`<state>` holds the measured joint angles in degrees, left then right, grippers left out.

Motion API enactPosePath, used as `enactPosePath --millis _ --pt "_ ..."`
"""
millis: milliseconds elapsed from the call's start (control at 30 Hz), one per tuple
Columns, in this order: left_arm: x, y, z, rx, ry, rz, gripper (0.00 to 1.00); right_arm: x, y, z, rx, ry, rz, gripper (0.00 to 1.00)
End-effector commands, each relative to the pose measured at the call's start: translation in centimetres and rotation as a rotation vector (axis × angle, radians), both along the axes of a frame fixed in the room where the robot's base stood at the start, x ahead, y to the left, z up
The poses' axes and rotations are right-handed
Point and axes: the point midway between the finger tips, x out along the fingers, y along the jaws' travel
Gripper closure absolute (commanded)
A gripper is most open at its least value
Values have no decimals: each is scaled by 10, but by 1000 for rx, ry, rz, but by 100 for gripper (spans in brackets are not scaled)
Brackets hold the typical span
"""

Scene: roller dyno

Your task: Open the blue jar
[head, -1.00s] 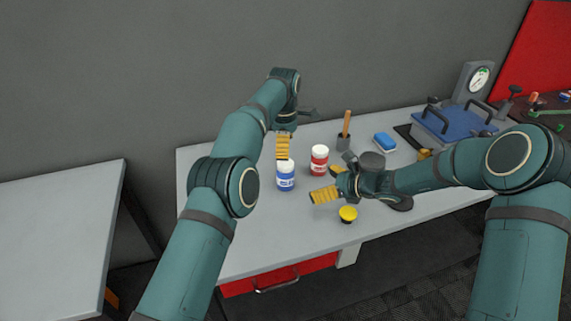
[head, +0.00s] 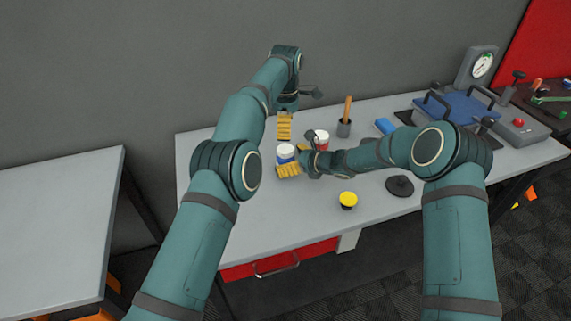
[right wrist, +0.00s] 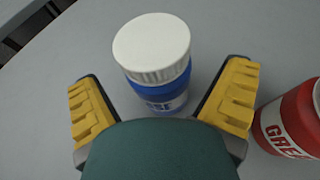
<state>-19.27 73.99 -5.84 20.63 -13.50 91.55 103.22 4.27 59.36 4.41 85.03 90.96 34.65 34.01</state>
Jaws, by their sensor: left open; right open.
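The blue jar (head: 285,152) stands upright on the table with its white lid on. It also shows in the right wrist view (right wrist: 158,75), between the yellow finger pads. My right gripper (head: 290,162) is open with its fingers on either side of the jar's lower part; in the right wrist view (right wrist: 160,98) gaps show between the pads and the jar. In the head view its fingers hide most of the jar's body. My left gripper (head: 285,127) is open and empty, just behind and above the jar.
A red jar (head: 322,139) with a white lid stands close to the right; the right wrist view shows it (right wrist: 290,122) beside a finger.

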Motion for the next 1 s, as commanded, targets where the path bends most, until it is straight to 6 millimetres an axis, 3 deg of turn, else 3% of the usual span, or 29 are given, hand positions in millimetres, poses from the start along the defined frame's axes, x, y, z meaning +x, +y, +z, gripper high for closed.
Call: enactPosePath --millis 467,567,700,800,833,1000 --pt "0 0 0 0 0 0 17 7 10 -5 -1 1 0 3" --pt "0 0 0 0 0 0 17 6 10 -5 -1 1 0 34" --pt "0 0 0 0 0 0 17 7 10 -5 -1 1 0 83" --pt "0 0 0 0 0 0 17 7 10 -5 0 0 0 84" --pt "0 0 0 0 0 0 17 7 10 -5 0 0 0 100" --pt "1 2 0 2 -3 -56 17 7 10 -5 0 0 0 100"
